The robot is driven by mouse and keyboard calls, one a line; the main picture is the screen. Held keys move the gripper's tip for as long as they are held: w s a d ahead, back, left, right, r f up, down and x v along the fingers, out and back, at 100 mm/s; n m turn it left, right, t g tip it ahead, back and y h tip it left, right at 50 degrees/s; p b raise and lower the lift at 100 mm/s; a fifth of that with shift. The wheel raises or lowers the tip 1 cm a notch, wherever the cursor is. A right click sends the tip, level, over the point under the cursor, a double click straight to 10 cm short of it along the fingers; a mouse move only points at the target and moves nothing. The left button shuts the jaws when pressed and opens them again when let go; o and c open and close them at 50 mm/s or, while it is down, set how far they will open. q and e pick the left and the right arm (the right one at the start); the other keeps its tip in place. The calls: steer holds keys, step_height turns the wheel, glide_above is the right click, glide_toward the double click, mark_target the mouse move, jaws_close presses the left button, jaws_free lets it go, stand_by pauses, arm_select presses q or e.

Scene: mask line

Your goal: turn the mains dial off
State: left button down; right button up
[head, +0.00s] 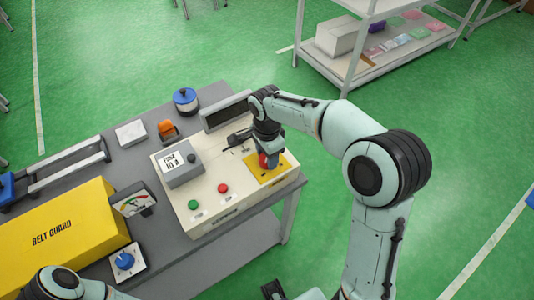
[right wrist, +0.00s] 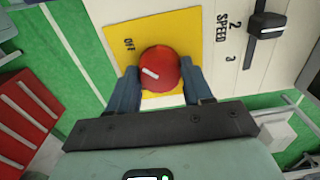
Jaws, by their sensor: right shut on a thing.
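The red mains dial (right wrist: 160,70) sits on a yellow plate (right wrist: 190,30) marked OFF at its upper left in the right wrist view. A short white mark shows on the dial's face, left of its middle. My right gripper (right wrist: 161,85) has one blue finger on each side of the dial and is shut on it. In the head view the dial (head: 264,161) shows partly behind my right gripper (head: 268,158), over the yellow plate (head: 266,172) at the right of the cream control panel (head: 205,215).
A black speed lever (right wrist: 268,27) is near the dial. The panel bears green (head: 193,204) and red (head: 223,188) buttons and a grey box (head: 180,168). A yellow belt guard (head: 65,240) fills the bench's left. A shelf rack (head: 375,65) stands behind on green floor.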

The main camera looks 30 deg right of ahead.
stand_by(0.3)
steer(key=o, duration=1)
steer(key=shift+o, duration=0.2)
steer(key=shift+r, duration=0.1)
arm_select(q)
steer(key=shift+w+r+p, duration=0.35)
steer(key=shift+r+p, duration=0.2)
steer(key=shift+r, duration=0.05)
steer(key=shift+w+r+p, duration=0.3)
steer(key=shift+r+p, duration=0.2)
steer(key=shift+r, duration=0.1)
arm_select(e)
step_height(320, 180, up, 13)
steer(key=shift+r, duration=0.15)
arm_select(q)
steer(key=shift+s, duration=0.1)
